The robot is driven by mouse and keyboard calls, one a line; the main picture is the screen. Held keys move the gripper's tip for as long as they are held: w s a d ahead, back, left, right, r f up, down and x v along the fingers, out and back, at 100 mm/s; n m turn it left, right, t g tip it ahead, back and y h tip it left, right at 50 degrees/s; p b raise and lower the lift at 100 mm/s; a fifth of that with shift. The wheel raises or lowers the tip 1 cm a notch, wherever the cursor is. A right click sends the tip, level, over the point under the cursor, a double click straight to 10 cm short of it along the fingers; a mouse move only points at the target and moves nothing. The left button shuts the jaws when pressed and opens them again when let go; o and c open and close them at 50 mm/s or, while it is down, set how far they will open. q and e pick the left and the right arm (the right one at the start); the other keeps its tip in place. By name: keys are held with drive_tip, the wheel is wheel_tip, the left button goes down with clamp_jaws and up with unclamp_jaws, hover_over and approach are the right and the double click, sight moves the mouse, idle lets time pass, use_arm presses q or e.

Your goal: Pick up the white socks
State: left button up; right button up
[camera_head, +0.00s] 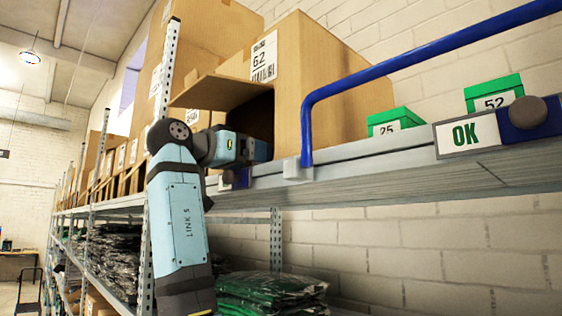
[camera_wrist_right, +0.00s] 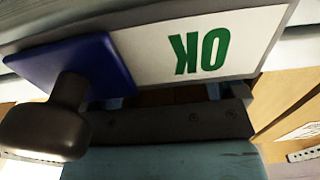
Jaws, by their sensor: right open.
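No white socks show in either view. In the head view one of my arms, marked LINK 5 (camera_head: 188,222), rises from below. It bends right at the opening of a cardboard box labelled 62 (camera_head: 310,95). Its gripper end is not clearly visible there. In the right wrist view my right gripper (camera_wrist_right: 165,98) shows only in part, its two fingers apart with brown cardboard between them. Nothing is visibly held. My left gripper is not in view.
A blue rail (camera_head: 420,60) runs along the grey shelf edge (camera_head: 390,173). An OK sign (camera_head: 466,134) shows at right; an OK sign (camera_wrist_right: 201,50) is close in the wrist view. Green boxes (camera_head: 394,121) stand right of the carton. Bagged green garments (camera_head: 270,290) lie below.

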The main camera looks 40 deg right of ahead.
drive_tip(key=shift+d, duration=1.2)
drive_tip(key=shift+a, duration=0.1)
drive_tip(key=shift+a, duration=0.15)
drive_tip(key=c, duration=1)
drive_tip(key=shift+r, duration=0.1)
